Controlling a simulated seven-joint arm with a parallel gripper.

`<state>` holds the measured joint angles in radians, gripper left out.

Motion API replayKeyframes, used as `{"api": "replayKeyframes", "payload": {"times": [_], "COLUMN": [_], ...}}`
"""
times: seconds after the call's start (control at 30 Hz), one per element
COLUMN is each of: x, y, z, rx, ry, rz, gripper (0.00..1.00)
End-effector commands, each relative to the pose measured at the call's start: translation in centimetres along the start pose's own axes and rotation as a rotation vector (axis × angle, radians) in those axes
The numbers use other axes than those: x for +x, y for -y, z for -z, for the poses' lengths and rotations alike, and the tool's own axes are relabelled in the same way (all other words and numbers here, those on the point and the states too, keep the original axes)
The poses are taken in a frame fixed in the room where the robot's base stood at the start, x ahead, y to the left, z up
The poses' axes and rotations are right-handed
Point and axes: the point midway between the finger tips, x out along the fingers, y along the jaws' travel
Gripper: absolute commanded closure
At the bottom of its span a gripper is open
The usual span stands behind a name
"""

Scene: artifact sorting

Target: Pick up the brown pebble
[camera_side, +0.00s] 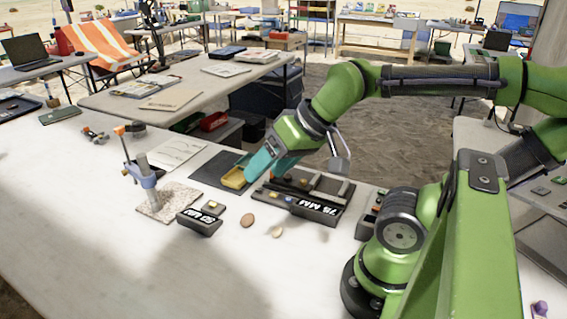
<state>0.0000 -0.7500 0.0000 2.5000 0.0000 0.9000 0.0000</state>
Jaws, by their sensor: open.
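The brown pebble (247,220) lies on the white table in front of the dark trays. A smaller, paler tan pebble (277,232) lies just to its right. My gripper (250,174) has teal fingers and is above the back of the dark tray, behind and above the brown pebble and apart from it. It is open. Something yellow shows at the fingertips; I cannot tell whether it is a container behind them or touches them.
A dark tray marked 75 MM (318,212) holds small items below my gripper. A smaller tray marked 50 MM (199,226) sits left of the pebble. A clamp stand (148,178) rises on a speckled slab. The table's front is clear.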

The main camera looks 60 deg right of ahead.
Motion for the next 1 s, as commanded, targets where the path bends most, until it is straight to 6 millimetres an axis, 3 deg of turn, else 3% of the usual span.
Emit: {"api": "replayKeyframes", "payload": {"times": [0.3, 0.4, 0.53, 0.67, 0.8, 1.0], "x": [0.2, 1.3, 3.4, 6.1, 9.3, 12.4], "y": [0.0, -0.2, -0.8, -2.0, -4.1, -7.3], "z": [-0.1, -0.2, 1.3, 3.5, 5.8, 8.7], "rx": [-0.001, 0.009, 0.081, 0.329, 0.69, 1.236], "ry": [0.011, 0.057, 0.149, 0.246, 0.297, 0.207], "rz": [-0.002, -0.014, -0.058, -0.163, -0.344, -0.627], "gripper": [0.33, 0.33, 0.33, 0.33, 0.33, 0.33]}}
